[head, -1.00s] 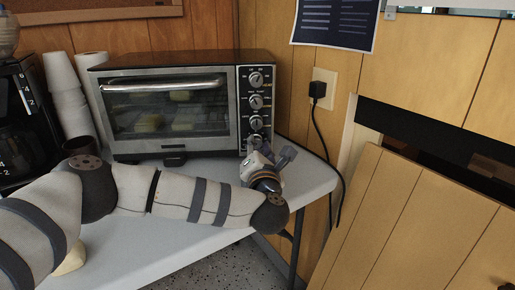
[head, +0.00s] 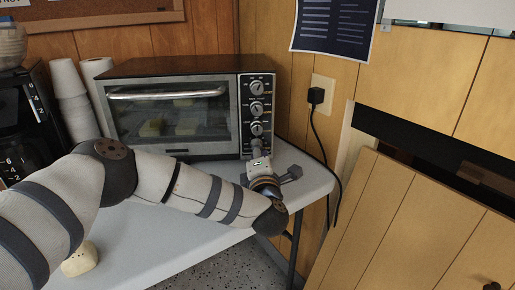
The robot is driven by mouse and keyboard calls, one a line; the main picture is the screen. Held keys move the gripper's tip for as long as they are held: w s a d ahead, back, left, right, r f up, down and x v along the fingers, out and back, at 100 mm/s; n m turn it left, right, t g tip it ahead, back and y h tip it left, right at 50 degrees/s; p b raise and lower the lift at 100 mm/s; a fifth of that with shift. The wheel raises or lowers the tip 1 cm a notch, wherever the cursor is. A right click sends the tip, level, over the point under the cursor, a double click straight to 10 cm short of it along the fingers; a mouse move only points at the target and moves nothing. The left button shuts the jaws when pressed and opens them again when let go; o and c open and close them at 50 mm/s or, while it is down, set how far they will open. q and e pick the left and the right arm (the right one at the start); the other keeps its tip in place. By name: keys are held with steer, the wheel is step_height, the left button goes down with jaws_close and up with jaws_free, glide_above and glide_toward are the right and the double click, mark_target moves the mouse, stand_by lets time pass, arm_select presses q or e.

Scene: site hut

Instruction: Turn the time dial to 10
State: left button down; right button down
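The toaster oven (head: 155,68) stands on the white table with its glass door shut. Its control panel on the right carries a column of round dials: a top dial (head: 257,87), one below it (head: 257,108), and a third (head: 257,129). The lowest part of the panel is largely covered by my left gripper. The labels are too small to read, so I cannot tell the time dial or its setting. My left gripper (head: 275,160) is just in front of the panel's lower end, its fingers spread apart, one up at the panel, one out to the right. Contact is unclear. My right gripper is not in view.
Stacked white cups (head: 68,95) and a dark coffee maker (head: 22,125) stand left of the oven. A pale yellow block (head: 80,260) lies on the table (head: 200,250) beside my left arm. A black plug and cord (head: 316,97) hang on the wall at right.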

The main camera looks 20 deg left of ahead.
arm_select(q)
steer(key=m, duration=0.2)
steer(key=m+p, duration=0.1)
steer(key=m, duration=0.1)
steer(key=m+p, duration=0.1)
steer(key=m, duration=0.1)
steer(key=shift+r, duration=0.25)
steer(key=m+p, duration=0.1)
steer(key=m, duration=0.4)
steer(key=shift+f, duration=0.15)
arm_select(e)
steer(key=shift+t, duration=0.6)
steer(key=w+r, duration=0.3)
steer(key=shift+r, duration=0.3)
arm_select(q)
steer(key=shift+m, duration=0.5)
steer(key=c, duration=1.3)
jaws_free()
steer(key=shift+c, duration=0.2)
steer(key=shift+s+f, duration=0.1)
steer(key=v, duration=1.2)
